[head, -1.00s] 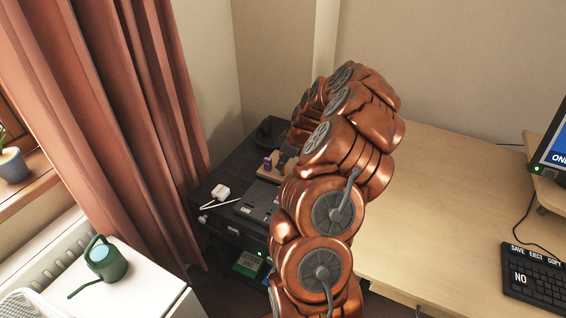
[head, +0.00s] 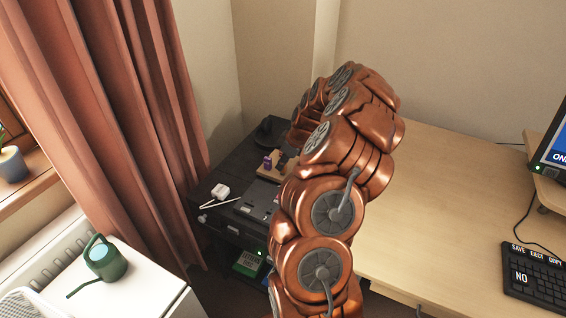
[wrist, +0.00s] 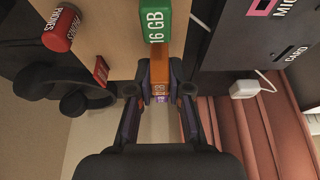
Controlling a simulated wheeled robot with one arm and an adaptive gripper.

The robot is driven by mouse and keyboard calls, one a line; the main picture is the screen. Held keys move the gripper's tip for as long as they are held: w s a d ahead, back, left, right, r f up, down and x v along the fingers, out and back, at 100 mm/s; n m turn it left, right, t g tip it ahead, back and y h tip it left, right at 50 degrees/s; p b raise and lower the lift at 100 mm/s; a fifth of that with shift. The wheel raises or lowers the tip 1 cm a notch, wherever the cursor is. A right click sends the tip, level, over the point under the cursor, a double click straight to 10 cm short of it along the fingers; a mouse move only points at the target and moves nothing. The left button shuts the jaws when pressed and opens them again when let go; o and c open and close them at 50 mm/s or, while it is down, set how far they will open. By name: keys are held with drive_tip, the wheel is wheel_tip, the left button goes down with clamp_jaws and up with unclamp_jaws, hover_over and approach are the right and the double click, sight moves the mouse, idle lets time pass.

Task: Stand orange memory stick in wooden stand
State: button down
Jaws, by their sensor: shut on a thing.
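In the wrist view the orange memory stick (wrist: 160,66) is between the two dark fingers of my gripper (wrist: 160,101), which is shut on it. The wooden stand (wrist: 112,32) is a pale block just beyond the fingertips. A green stick marked 16 GB (wrist: 155,22) is at the stand, close to the orange stick. I cannot tell whether the orange stick is in a slot or just above one. In the head view the stand (head: 268,174) shows on the dark cabinet, with a purple piece (head: 267,163) on it; my arm hides most of the gripper.
A red cylinder (wrist: 62,30) and a small red piece (wrist: 101,70) are by the stand in the wrist view. Dark headphones (wrist: 85,100) lie at left. A white plug (head: 220,190) lies on the cabinet. The wooden desk (head: 430,200) is clear in the middle.

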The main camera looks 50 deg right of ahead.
drive_tip(key=shift+f+b, duration=0.45)
drive_tip(key=shift+f, duration=0.15)
idle(0.7)
drive_tip(key=c, duration=1)
unclamp_jaws()
drive_tip(key=shift+r, duration=0.1)
drive_tip(key=v, duration=1.2)
